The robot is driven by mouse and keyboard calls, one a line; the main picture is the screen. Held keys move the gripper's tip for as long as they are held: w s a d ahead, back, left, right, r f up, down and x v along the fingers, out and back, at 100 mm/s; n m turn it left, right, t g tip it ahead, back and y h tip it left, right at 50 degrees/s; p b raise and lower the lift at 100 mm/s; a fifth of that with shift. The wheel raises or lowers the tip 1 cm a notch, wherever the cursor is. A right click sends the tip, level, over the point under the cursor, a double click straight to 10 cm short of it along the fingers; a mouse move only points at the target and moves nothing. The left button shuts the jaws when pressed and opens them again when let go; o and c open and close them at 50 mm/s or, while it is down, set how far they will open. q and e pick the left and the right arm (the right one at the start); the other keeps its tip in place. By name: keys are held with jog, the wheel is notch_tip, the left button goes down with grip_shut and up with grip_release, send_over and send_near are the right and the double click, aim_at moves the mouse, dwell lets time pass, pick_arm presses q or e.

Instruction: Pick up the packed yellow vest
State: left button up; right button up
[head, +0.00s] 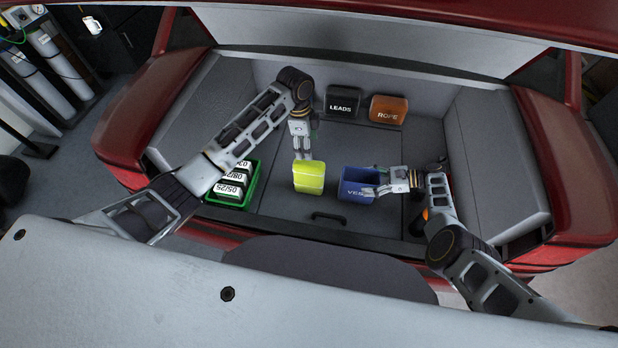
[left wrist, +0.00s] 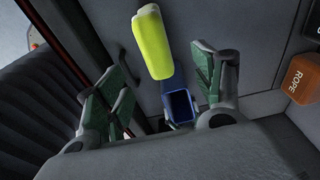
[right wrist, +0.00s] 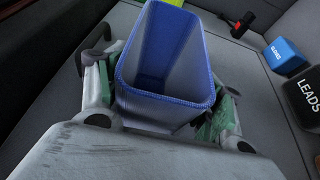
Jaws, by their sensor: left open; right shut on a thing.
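The packed yellow vest (head: 309,176) is a bright yellow-green bundle on the grey trunk floor, just left of the blue bin (head: 354,185), whose label starts "VES". My left gripper (head: 304,153) is open just behind the vest. In the left wrist view the vest (left wrist: 153,42) shows beyond the open fingers (left wrist: 163,85), not gripped. My right gripper (head: 378,187) is shut on the blue bin. In the right wrist view the fingers flank the bin (right wrist: 165,100), which looks empty inside, and a sliver of the vest (right wrist: 172,2) shows past it.
A green crate (head: 254,190) with dated packs stands at the left. A black LEADS case (head: 342,104) and an orange ROPE case (head: 388,110) stand at the back. A small blue case (right wrist: 284,52) shows in the right wrist view. A dark handle (head: 329,216) is on the floor.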

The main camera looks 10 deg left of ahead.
aim_at(309, 163)
pick_arm(q)
jog(key=shift+d+f, duration=0.15)
jog(key=shift+f, duration=1.1)
jog(key=shift+d+f, duration=0.15)
jog(key=shift+f, duration=1.05)
jog(key=shift+s+d+f, duration=0.1)
jog(key=shift+s+f, duration=0.1)
jog(key=shift+f, duration=0.75)
jog(key=shift+s+f, duration=0.2)
jog(key=shift+f, duration=0.7)
jog(key=shift+d+f, duration=0.1)
jog(key=shift+f, duration=0.6)
jog(key=shift+f, duration=0.25)
grip_shut()
jog(key=shift+r, duration=0.1)
